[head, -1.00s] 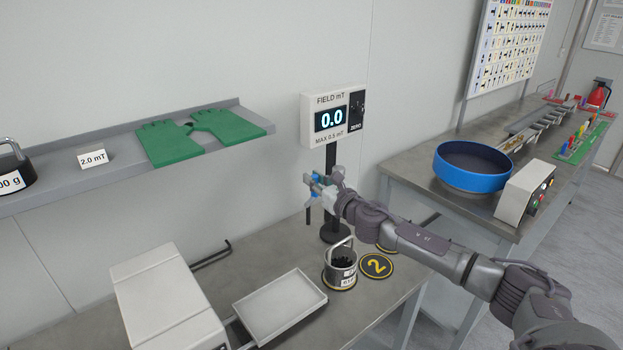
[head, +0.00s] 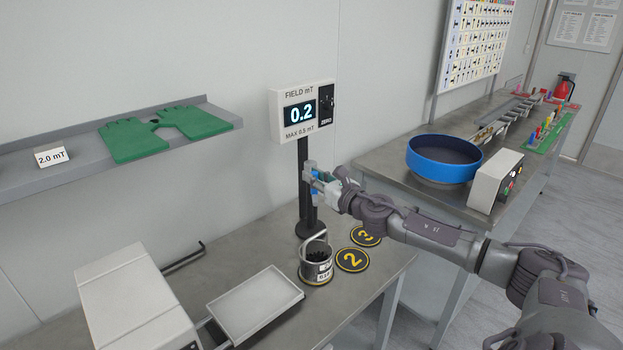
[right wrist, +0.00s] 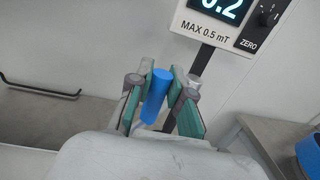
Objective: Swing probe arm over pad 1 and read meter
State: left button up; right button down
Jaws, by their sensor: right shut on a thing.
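The field meter (head: 287,93) is a white box on a black post (head: 304,165) and its display (head: 301,111) reads 0.2. Its label gives MAX 0.5 mT. My right gripper (head: 314,178) is shut on the blue handle (right wrist: 154,98) of the probe arm, beside the post. The probe arm itself is mostly hidden by the gripper. Pad 3 (head: 365,236) lies behind pad 2. Pad 1 does not show. My left gripper is out of view.
A shallow tray (head: 256,304) and a white box (head: 133,290) stand on the bench left of the pail. A shelf (head: 60,170) with green gloves (head: 165,134) runs along the wall. A blue bowl (head: 444,160) stands on the right bench.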

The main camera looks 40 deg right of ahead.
jog(key=shift+d+r, duration=0.15)
jog(key=shift+d, duration=0.05)
jog(key=c, duration=1.1)
grip_release()
jog(key=shift+o, duration=0.2)
jog(key=s, duration=1.2)
